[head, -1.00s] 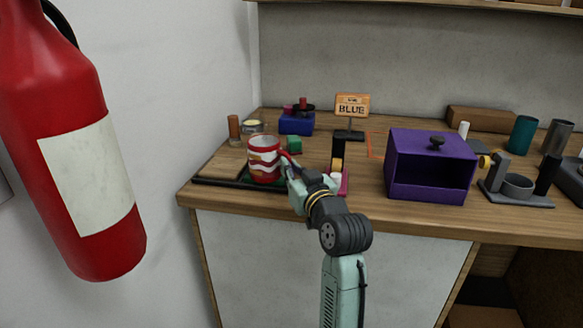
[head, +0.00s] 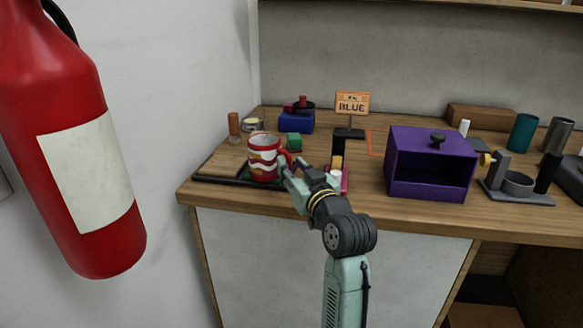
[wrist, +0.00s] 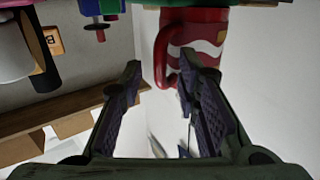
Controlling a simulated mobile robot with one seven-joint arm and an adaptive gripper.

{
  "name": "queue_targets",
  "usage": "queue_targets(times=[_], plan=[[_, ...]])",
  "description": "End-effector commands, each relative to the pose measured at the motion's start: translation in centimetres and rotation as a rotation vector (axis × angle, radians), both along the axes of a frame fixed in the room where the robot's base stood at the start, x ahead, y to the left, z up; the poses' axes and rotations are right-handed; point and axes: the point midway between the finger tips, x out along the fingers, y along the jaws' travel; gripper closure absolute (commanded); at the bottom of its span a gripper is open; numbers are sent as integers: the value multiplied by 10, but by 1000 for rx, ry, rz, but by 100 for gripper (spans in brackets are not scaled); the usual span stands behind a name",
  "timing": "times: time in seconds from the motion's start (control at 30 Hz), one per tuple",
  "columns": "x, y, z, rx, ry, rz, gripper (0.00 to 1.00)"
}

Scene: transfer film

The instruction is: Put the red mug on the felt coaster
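The red mug (head: 263,160), with white wavy bands, stands upright at the left of the desk, its handle toward my gripper. A dark green flat piece, which looks like the felt coaster (head: 281,183), shows under its right side; most of it is hidden. My gripper (head: 288,168) is right at the handle side of the mug. In the wrist view, which is upside down, my gripper (wrist: 160,75) has its fingers apart, with the mug (wrist: 190,45) and its handle just beyond the tips. I cannot tell whether a finger touches the handle.
A dark tray (head: 232,182) edges the mug's spot. A purple open box (head: 430,140) stands right of centre. A fire extinguisher (head: 75,150) is at the left.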

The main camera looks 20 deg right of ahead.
Motion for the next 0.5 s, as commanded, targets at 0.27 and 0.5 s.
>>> queue_targets(times=[0.27, 0.5], plan=[[-61, 0, -4, -2, -2, -4, 70], [-99, 0, -3, 1, 0, -1, 70]])
